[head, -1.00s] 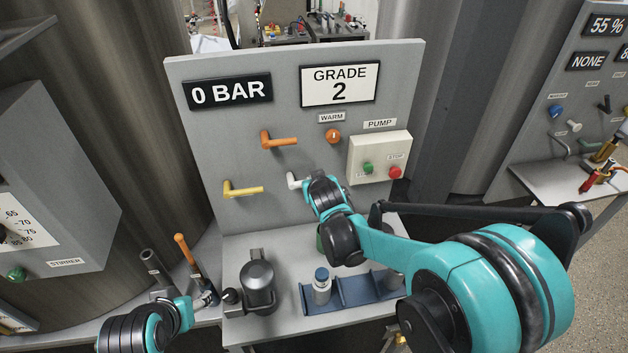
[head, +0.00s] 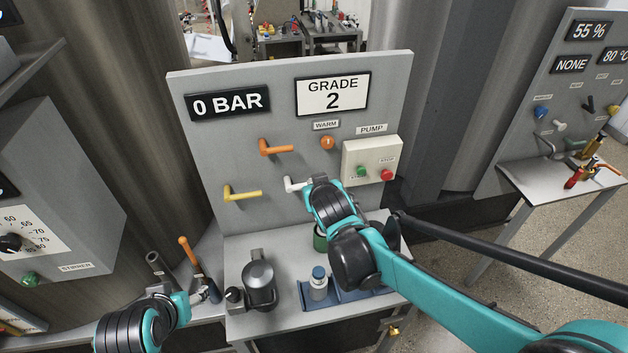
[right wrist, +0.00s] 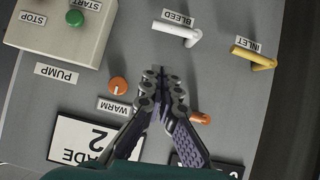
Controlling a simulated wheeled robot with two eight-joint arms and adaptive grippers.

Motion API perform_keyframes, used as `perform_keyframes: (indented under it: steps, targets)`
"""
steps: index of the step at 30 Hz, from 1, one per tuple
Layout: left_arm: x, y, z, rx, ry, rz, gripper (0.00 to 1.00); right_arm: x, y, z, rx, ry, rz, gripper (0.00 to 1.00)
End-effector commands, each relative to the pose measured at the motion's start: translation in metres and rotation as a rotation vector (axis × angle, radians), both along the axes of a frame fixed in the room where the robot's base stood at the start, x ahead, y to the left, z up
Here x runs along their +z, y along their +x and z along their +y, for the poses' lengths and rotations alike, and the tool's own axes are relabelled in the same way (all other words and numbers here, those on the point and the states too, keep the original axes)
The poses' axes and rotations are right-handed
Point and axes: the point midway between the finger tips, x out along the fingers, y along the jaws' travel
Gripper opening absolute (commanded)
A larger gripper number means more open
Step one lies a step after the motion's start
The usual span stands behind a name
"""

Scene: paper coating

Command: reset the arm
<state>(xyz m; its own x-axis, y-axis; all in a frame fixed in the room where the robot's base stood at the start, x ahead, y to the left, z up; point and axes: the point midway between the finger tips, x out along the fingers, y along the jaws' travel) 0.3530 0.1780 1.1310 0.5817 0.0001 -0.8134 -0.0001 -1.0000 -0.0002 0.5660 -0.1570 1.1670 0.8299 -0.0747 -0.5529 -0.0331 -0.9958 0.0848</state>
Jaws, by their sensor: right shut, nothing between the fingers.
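My right arm comes in from the lower right in the head view. Its gripper end (head: 318,184) is near the white bleed handle (head: 296,185), its fingers mostly hidden by the wrist. In the right wrist view, the right gripper (right wrist: 162,72) is shut and empty in front of the panel, between the orange warm knob (right wrist: 118,85) and an orange handle (right wrist: 200,118). The white handle (right wrist: 178,32) is beyond the fingertips. My left gripper (head: 203,294) is low at the left in the head view, over the bench; its fingers are too small to read.
The control panel (head: 220,150) carries a yellow handle (head: 243,194) and a pump box (head: 368,162). On the ledge below stand a dark canister (head: 259,284), a small bottle (head: 318,285) in a blue rack, and a green item (head: 320,240). A side table (head: 545,178) stands right.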

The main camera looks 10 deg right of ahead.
Motion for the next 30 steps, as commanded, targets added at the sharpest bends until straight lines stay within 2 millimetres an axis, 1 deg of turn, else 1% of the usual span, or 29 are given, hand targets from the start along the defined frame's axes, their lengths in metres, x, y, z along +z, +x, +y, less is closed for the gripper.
perform_keyframes:
  steps: [12, 14, 16, 17, 20, 24, 27, 30]
  targets:
    - [0.0, 0.0, 0.0, 0.0, 0.0, 0.0, 0.58, 0.0, 0.0, 0.0, 0.0, 0.0, 0.0, 0.0]
    - [-0.002, 0.0, 0.0, 0.0, 0.0, 0.0, 0.58, -0.002, -0.003, -0.001, -0.001, 0.001, 0.005, 0.0]
    - [-0.008, 0.0, 0.0, 0.0, 0.0, 0.0, 0.58, -0.007, -0.013, -0.004, -0.004, 0.003, 0.022, 0.0]
    - [-0.012, 0.0, 0.0, 0.0, 0.0, 0.0, 0.58, -0.011, -0.019, -0.006, -0.007, 0.003, 0.033, 0.0]
    - [-0.029, 0.0, 0.0, 0.0, 0.0, 0.0, 0.58, -0.029, -0.053, -0.015, -0.015, 0.014, 0.091, 0.0]
    - [-0.056, 0.0, 0.0, 0.0, 0.0, 0.0, 0.58, -0.064, -0.115, -0.024, -0.017, 0.038, 0.194, 0.0]
    - [-0.071, 0.0, 0.0, 0.0, 0.0, 0.0, 0.58, -0.089, -0.155, -0.025, -0.009, 0.055, 0.261, 0.0]
    - [-0.082, 0.0, 0.0, 0.0, 0.0, 0.0, 0.58, -0.108, -0.185, -0.024, 0.002, 0.073, 0.312, 0.0]
